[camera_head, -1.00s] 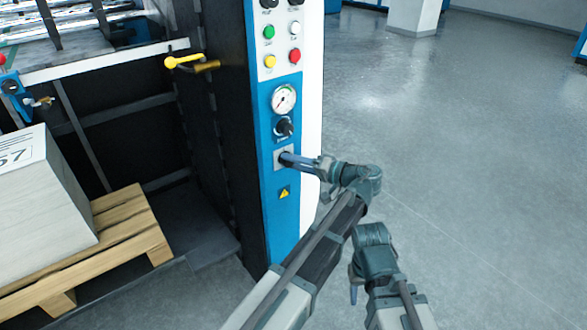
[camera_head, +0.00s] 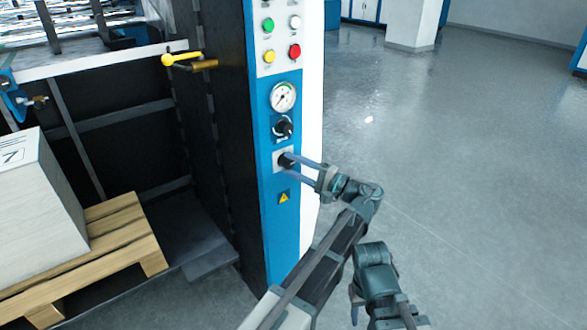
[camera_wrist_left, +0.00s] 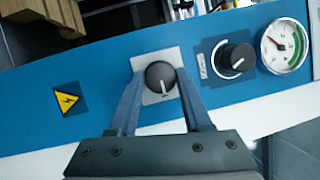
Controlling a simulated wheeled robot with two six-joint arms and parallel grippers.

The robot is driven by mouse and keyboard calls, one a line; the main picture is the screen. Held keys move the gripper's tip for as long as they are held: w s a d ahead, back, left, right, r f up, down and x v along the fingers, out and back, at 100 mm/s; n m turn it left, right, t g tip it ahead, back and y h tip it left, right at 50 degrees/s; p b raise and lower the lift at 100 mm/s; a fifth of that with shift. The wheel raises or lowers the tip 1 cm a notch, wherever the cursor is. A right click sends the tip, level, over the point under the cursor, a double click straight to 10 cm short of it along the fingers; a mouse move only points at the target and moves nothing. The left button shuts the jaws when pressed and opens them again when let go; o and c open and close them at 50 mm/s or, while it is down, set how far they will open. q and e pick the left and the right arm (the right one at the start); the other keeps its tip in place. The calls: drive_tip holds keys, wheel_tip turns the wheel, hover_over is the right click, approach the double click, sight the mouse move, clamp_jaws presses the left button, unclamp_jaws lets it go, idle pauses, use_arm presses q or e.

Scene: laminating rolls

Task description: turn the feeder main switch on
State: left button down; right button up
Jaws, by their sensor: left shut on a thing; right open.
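The feeder main switch is a black round knob on a pale square plate, low on the blue panel; it shows in the head view (camera_head: 284,161) and the left wrist view (camera_wrist_left: 160,77). A white line marks the knob's face. My left gripper (camera_head: 290,161) has its two fingers on either side of the knob and is shut on it; the fingers also show in the left wrist view (camera_wrist_left: 160,88). My right gripper (camera_head: 354,302) hangs low, away from the panel, open and with nothing seen in it.
Above the switch are another black knob (camera_head: 282,128), a pressure gauge (camera_head: 283,97) and several coloured buttons. A yellow warning sign (camera_head: 284,198) sits below it. A wooden pallet (camera_head: 110,240) bears a pale stack (camera_head: 40,225) at left. The floor (camera_head: 470,160) at right is clear.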

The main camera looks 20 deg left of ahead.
idle(0.5)
use_arm(q)
drive_tip(key=shift+c, duration=1.7)
unclamp_jaws()
use_arm(e)
drive_tip(key=shift+d+f, duration=0.1)
